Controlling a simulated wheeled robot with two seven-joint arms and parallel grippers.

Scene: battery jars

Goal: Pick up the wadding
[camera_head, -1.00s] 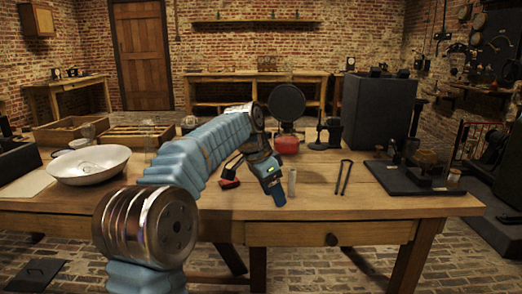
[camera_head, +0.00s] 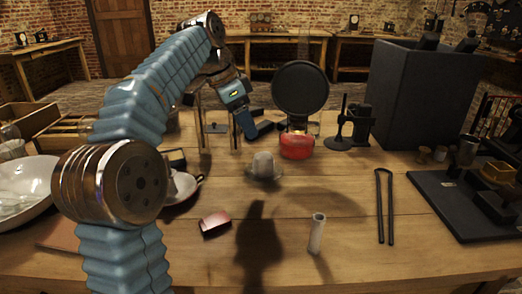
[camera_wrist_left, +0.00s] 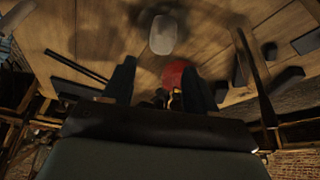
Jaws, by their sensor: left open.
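A pale grey-white rounded lump (camera_head: 263,165), which looks like the wadding, stands on the middle of the table with a darker flat rim or base around its foot. It also shows in the left wrist view (camera_wrist_left: 163,35), beyond the fingertips and clear of them. My left gripper (camera_head: 246,122) is behind and a little left of the lump in the head view, above the table. Its two dark fingers (camera_wrist_left: 160,82) are spread apart and hold nothing. My right gripper is not in view.
A red pot (camera_head: 297,145) with a round black disc (camera_head: 301,88) stands behind the lump. A pale tube (camera_head: 317,233), a small red-topped block (camera_head: 215,223) and black tongs (camera_head: 383,205) are nearer the front. A white bowl (camera_head: 25,185) is at left, a dark box (camera_head: 425,95) at back right.

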